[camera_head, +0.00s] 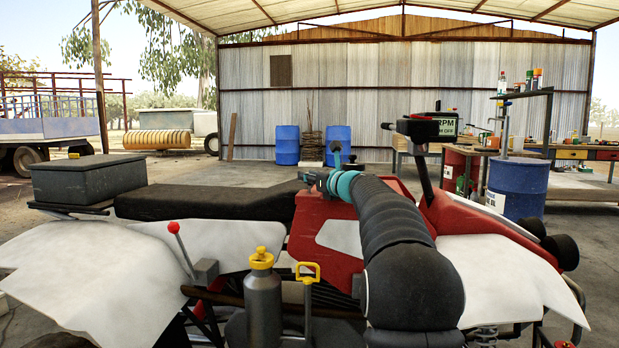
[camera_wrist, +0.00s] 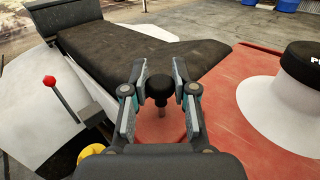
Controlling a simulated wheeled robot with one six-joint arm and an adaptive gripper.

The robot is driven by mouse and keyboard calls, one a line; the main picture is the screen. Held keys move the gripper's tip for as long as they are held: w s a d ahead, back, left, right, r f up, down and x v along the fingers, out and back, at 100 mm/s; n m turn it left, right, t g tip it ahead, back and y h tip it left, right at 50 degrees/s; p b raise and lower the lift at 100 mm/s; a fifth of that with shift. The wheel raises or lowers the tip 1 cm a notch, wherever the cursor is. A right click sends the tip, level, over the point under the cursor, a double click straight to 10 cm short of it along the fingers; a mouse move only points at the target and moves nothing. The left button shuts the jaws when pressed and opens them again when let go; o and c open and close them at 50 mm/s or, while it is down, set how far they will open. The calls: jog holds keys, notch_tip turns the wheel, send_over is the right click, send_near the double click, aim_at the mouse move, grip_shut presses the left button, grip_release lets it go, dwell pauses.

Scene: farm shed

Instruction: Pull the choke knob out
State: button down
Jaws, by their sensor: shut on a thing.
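The choke knob (camera_wrist: 159,84) is a black, round-topped knob on a short stem, standing on the red body panel (camera_wrist: 160,125) of the quad bike. It shows in the wrist view between my two fingers. My gripper (camera_wrist: 160,74) is shut on it, one finger on each side. In the head view my gripper (camera_head: 318,182) is at the red panel just in front of the black seat (camera_head: 215,203), beyond my arm. I cannot make out the knob there.
A lever with a red ball (camera_head: 173,227) stands at the left. A yellow-capped bottle (camera_head: 263,300) and a yellow handle (camera_head: 307,270) are at the near side. The handlebar display reading RPM (camera_head: 440,124) rises at the right. The space above the seat is clear.

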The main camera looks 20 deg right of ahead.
jog(key=shift+r, duration=0.5)
jog(key=c, duration=1)
grip_release()
jog(key=shift+o, duration=0.3)
jog(key=shift+f, duration=0.1)
jog(key=s+d, duration=0.2)
jog(key=s, duration=0.9)
jog(key=shift+s, duration=0.4)
jog(key=shift+d, duration=0.1)
